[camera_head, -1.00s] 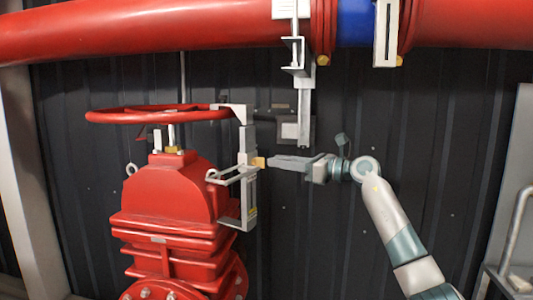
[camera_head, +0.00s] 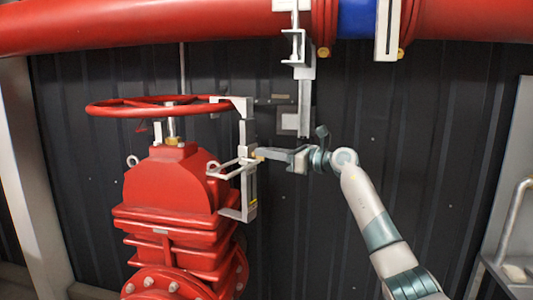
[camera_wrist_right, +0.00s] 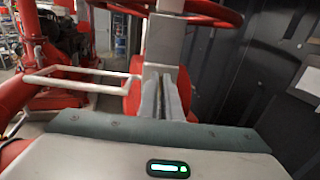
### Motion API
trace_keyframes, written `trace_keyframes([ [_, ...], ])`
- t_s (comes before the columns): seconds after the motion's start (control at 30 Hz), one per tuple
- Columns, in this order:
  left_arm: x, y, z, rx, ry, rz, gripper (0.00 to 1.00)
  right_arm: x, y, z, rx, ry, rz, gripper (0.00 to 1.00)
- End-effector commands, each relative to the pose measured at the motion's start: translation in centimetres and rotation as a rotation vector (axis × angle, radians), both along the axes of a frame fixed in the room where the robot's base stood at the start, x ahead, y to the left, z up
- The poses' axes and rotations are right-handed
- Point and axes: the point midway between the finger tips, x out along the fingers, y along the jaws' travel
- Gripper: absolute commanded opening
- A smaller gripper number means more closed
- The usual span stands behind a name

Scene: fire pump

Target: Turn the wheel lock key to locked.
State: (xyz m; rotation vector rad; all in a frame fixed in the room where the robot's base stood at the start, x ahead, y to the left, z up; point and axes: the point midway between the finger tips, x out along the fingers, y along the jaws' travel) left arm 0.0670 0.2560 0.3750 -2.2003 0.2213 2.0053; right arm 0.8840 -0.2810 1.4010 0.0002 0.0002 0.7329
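The red handwheel (camera_head: 160,106) sits on top of the red valve (camera_head: 170,190). A pale metal lock bracket (camera_head: 248,185) stands at its right side, with an arm up to the wheel rim. A small brass-coloured piece (camera_head: 257,154), probably the lock key, sticks out on the bracket's right. My right gripper (camera_head: 262,153) points left, its fingertips at this piece and partly covering it. In the right wrist view the fingers (camera_wrist_right: 166,98) are close together with a narrow gap, in front of the bracket plate (camera_wrist_right: 166,45). The key's turn position is hidden. My left gripper is not in view.
A large red pipe (camera_head: 150,24) with a blue band crosses the top. A metal bracket (camera_head: 303,70) hangs from it above my right gripper. A dark ribbed wall (camera_head: 440,130) stands behind. A pale frame with a handle (camera_head: 515,220) is at far right.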

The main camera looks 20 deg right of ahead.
Motion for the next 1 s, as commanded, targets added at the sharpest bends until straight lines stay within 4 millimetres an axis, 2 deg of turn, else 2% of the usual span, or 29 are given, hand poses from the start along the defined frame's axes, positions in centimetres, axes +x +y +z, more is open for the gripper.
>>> trace_keyframes([
  [0.37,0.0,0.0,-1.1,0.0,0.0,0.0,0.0,0.0,0.0,-0.3,-0.033,-0.029,0.0,0.0],
  [1.0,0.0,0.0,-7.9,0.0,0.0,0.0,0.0,-0.4,0.4,-0.5,-0.349,-0.316,-0.001,0.0],
])
